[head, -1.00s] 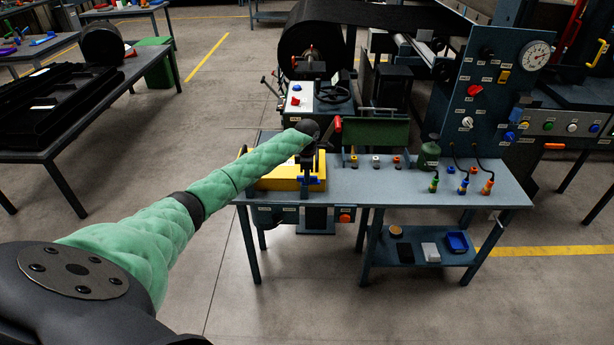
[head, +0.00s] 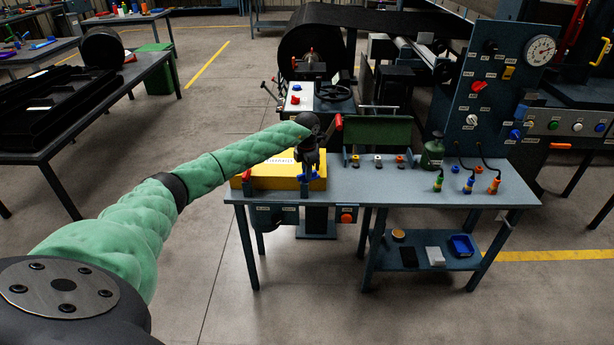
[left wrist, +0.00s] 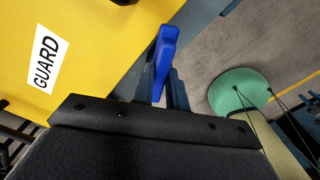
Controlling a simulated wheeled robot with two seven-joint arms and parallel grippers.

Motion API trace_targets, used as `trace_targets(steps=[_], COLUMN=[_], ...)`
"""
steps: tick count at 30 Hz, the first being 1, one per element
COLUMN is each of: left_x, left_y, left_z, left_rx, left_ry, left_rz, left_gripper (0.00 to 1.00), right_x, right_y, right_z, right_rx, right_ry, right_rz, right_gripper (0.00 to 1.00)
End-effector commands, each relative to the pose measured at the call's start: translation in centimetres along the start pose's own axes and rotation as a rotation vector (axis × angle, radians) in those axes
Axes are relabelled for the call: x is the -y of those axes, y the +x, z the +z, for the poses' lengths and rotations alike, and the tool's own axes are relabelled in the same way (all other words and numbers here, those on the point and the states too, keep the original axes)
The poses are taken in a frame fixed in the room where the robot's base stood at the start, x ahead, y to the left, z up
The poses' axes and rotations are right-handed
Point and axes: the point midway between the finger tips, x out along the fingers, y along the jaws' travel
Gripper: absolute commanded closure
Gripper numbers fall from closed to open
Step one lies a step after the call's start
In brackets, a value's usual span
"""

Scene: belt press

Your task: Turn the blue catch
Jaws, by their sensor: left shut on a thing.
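The blue catch (head: 308,177) is at the right end of the yellow guard (head: 262,183), near the front edge of the bench. In the left wrist view the blue catch (left wrist: 164,58) stands out past the guard's edge, its lower part between the dark fingers. My left gripper (head: 309,170) points down and is shut on the blue catch. The yellow guard (left wrist: 95,45) shows its "GUARD" label in the left wrist view. The catch's base is hidden by the fingers. My right gripper is not in view.
The bench (head: 420,188) carries a green upright plate (head: 380,134), several small fittings and a green canister (head: 432,155). A control panel (head: 492,88) with a gauge stands at the right. A large black roll (head: 312,45) is behind. The bench's front middle is clear.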

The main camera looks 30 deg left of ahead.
Motion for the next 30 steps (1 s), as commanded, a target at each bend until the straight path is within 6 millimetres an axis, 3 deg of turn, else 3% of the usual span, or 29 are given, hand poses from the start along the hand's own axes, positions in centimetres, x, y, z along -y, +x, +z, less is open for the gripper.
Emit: trace_targets(steps=[6,15,24,30], left_x=[-0.3,-0.7,-0.8,-0.9], left_y=[0.1,0.0,-0.1,-0.1], left_z=[0.0,-0.1,-0.2,-0.4], left_rx=[0.002,0.003,0.003,0.003], left_ry=[-0.197,-0.483,-0.758,-0.908], left_rz=[0.003,0.002,0.0,0.001], left_gripper=[1.0,1.0,1.0,1.0], right_x=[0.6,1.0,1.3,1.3], right_y=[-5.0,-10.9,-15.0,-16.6], right_z=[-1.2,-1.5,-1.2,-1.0], right_rx=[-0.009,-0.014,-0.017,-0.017], right_ry=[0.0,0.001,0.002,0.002], right_rz=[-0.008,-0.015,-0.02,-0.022], right_gripper=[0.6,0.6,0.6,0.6])
